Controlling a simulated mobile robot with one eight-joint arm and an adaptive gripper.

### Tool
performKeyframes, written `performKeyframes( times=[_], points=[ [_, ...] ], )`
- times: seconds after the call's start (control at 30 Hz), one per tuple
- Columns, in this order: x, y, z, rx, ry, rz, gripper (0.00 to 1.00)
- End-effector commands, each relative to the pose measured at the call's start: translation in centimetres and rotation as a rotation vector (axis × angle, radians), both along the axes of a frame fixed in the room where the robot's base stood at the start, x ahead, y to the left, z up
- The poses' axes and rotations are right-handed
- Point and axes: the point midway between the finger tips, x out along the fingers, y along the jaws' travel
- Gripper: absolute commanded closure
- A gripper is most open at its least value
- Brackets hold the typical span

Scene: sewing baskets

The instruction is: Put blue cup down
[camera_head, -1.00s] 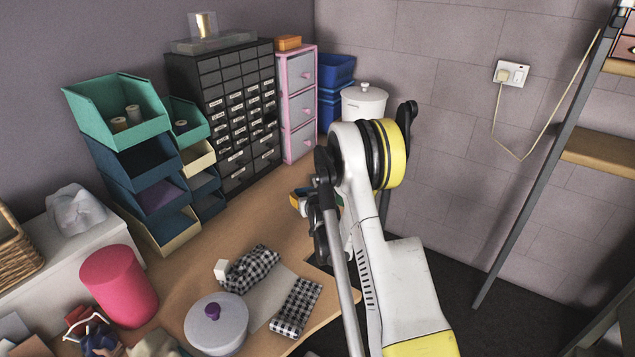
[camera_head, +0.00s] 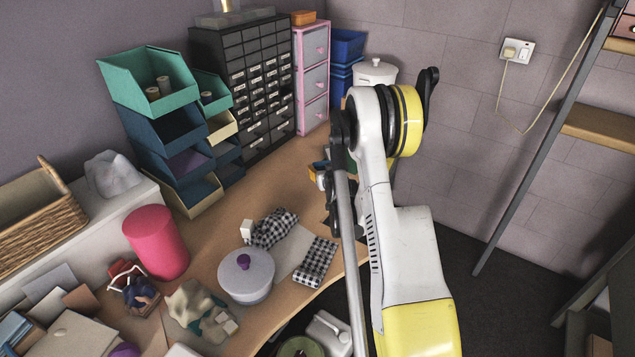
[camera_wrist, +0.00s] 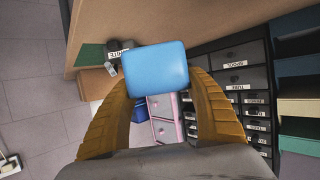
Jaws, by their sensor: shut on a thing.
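The blue cup (camera_wrist: 155,67) is between the fingers of my gripper (camera_wrist: 160,82) in the wrist view, showing a smooth, light blue rounded face. My gripper's two orange ribbed fingers are shut on it from either side. The wooden desk surface (camera_wrist: 190,18) lies beyond the cup in the wrist view; whether the cup touches it I cannot tell. In the head view my arm covers most of the gripper, and small blue and yellow patches show beside it over the desk (camera_head: 215,232).
A dark drawer cabinet (camera_head: 255,85), pink-framed drawers (camera_head: 314,75) and stacked bins (camera_head: 160,135) line the back. A lidded pot (camera_head: 246,275) and checkered cloths (camera_head: 317,261) lie on the near part. A bare desk strip runs in front of the cabinets.

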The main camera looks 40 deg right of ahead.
Motion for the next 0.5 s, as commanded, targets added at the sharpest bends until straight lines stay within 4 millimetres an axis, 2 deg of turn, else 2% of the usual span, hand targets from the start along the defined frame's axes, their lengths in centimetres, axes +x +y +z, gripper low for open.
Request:
performKeyframes(
  times=[0.03, 0.2, 0.33, 0.5],
  points=[
    [0.8, 0.7, -0.9, -0.002, 0.0, 0.004, 0.7],
    [2.1, 1.7, -1.7, -0.001, 0.0, 0.0, 0.7],
    [2.3, 1.8, -2.5, 0.001, 0.0, 0.0, 0.7],
    [2.3, 1.8, -5.4, 0.001, 0.0, 0.0, 0.7]
  ],
)
